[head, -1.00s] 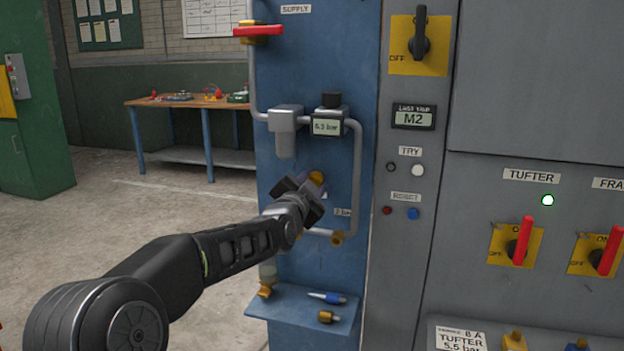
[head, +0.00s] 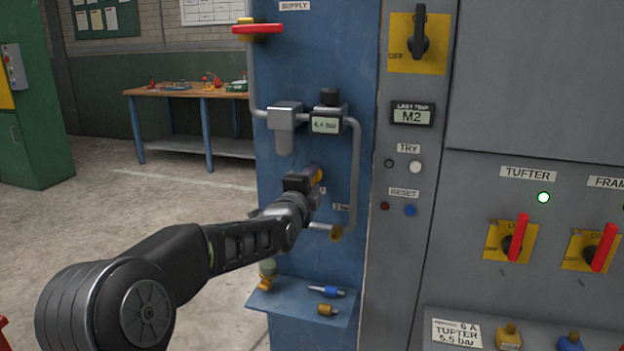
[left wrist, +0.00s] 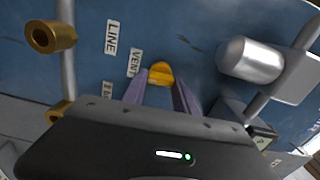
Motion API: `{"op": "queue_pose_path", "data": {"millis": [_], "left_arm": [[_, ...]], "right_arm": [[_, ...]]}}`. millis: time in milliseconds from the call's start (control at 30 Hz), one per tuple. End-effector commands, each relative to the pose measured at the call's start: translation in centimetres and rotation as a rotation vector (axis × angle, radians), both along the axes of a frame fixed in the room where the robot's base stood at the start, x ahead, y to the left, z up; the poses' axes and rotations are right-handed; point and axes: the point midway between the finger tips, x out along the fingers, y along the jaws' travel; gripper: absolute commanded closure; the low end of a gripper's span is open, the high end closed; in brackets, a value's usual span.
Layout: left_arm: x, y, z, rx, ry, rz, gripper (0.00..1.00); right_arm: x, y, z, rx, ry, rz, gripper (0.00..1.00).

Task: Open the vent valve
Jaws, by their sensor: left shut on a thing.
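The vent valve is a yellow knob (head: 317,174) on the blue panel (head: 300,75), below the pressure gauge. It also shows in the left wrist view (left wrist: 160,73), beside a label reading VENT. My left gripper (head: 308,180) reaches it from the front left and is shut on the knob. In the left wrist view its two purple fingers (left wrist: 160,92) stand on either side of the knob. The gripper hides part of the knob and its label. The gauge display (head: 326,125) reads about 4.4 bar. My right gripper is not in view.
A red supply handle (head: 257,28) sits at the panel's top left. Grey pipes (head: 355,175) run beside the gripper. A small shelf (head: 280,303) below holds fittings. A grey cabinet (head: 405,260) with switches stands to the right. A workbench (head: 175,92) is behind on the left.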

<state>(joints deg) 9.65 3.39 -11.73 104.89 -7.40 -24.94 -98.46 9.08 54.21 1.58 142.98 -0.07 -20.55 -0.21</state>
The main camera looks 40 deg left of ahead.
Motion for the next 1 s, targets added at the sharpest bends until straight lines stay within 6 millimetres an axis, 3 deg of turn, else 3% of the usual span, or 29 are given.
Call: {"op": "queue_pose_path", "data": {"millis": [567,600,833,1000], "left_arm": [[0.01,-0.03,-0.14,0.047,0.018,0.000,1.00],[0.01,-0.03,-0.14,0.047,0.018,0.000,0.64],[0.01,-0.02,-0.10,0.046,0.017,0.000,0.45],[0.00,-0.01,-0.06,0.046,0.017,0.000,0.44]], "right_arm": [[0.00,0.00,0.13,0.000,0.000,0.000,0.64],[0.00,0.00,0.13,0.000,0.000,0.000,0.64],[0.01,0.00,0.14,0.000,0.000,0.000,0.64],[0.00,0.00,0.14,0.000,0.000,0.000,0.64]]}}
